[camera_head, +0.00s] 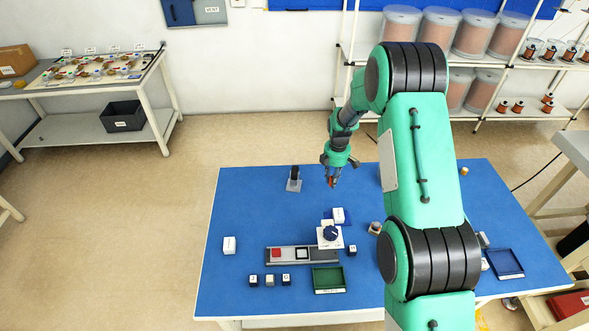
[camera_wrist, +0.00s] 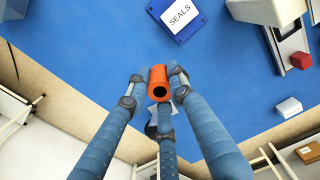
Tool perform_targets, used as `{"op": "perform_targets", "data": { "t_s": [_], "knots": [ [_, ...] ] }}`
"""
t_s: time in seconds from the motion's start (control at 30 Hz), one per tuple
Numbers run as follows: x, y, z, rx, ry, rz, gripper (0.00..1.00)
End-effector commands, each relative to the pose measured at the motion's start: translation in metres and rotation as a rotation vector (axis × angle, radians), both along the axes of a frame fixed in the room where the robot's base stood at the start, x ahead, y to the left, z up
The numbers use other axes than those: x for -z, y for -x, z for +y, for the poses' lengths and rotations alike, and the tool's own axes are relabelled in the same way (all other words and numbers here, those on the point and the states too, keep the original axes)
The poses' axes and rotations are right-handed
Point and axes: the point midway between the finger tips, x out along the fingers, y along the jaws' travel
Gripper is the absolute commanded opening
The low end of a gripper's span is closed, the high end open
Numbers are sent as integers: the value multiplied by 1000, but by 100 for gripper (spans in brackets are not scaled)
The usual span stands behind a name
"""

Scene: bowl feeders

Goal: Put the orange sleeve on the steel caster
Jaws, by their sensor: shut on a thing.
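My gripper (camera_head: 332,178) hangs over the back part of the blue table. In the wrist view, my gripper's fingers (camera_wrist: 158,90) are shut on the orange sleeve (camera_wrist: 158,74), whose dark open end faces the camera. The sleeve shows small and orange at the fingertips in the head view (camera_head: 331,182). A small grey stand with a dark upright part (camera_head: 294,180) is on the table left of my gripper; it may be the steel caster, but I cannot tell for sure. In the wrist view a grey piece behind the fingers is mostly hidden.
The blue tray marked SEALS (camera_wrist: 181,16) lies near the gripper. A fixture with a red square (camera_head: 276,253), a dark blue knob (camera_head: 330,233), a green tray (camera_head: 329,279) and small blocks stand toward the front. The table's left back area is mostly clear. My arm hides part of the right side.

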Motion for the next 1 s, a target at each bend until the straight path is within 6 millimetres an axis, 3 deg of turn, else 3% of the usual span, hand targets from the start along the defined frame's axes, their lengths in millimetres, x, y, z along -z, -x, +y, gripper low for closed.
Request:
{"op": "perform_targets", "data": {
  "t_s": [0.03,0.2,0.4,0.6,1.0],
  "knots": [
    [-3,6,21,-42,0,2,9],
    [-7,23,74,-158,0,1,9],
    [-10,38,112,-246,-1,0,9],
    [-10,44,125,-278,-1,0,9],
    [-10,43,125,-278,-1,0,9]
  ]
}}
